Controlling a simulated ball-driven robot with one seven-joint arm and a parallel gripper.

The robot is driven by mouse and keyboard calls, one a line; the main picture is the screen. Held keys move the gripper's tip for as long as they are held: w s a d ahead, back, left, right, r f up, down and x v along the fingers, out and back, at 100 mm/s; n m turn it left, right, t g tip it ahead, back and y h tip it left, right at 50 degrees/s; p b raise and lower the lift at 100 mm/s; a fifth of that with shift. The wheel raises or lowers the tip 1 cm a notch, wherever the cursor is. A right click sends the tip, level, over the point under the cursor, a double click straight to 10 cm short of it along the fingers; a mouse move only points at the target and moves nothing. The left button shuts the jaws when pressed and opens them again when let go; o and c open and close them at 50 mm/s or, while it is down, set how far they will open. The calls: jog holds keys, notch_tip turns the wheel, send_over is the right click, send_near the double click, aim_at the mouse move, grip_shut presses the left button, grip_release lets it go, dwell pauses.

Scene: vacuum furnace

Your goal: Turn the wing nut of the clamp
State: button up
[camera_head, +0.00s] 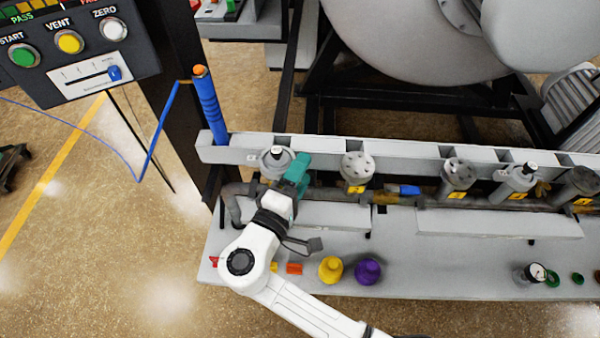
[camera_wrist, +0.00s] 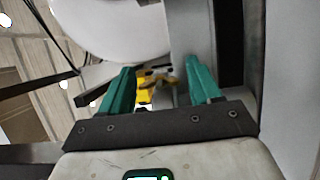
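My gripper (camera_head: 299,163) has teal fingers and is over the left end of the grey manifold, beside the leftmost grey fitting (camera_head: 275,163). In the wrist view my gripper (camera_wrist: 160,66) is open, its fingers well apart. Beyond and between the fingers is a brass-coloured piece (camera_wrist: 158,78), possibly the clamp's wing nut, with a yellow tag (camera_wrist: 143,93) next to it. Neither looks gripped. In the head view my gripper and wrist cover that part of the pipe, so I cannot make out the clamp or wing nut there.
A blue handle (camera_head: 208,104) rises at the manifold's left end. Several capped fittings stand along the manifold, including a flanged one (camera_head: 357,166). A yellow knob-shaped part (camera_head: 331,268) and a purple one (camera_head: 367,270) stand on the front shelf (camera_head: 450,275). A control panel (camera_head: 80,45) is at upper left.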

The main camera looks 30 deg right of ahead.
jog(key=c, duration=0.9)
jog(key=shift+n+t+h, duration=0.3)
jog(key=shift+n+h, duration=0.2)
jog(key=shift+n, duration=0.9)
jog(key=o, duration=1.1)
jog(key=b+v, duration=0.2)
jog(key=v, duration=0.9)
jog(key=shift+d, duration=0.1)
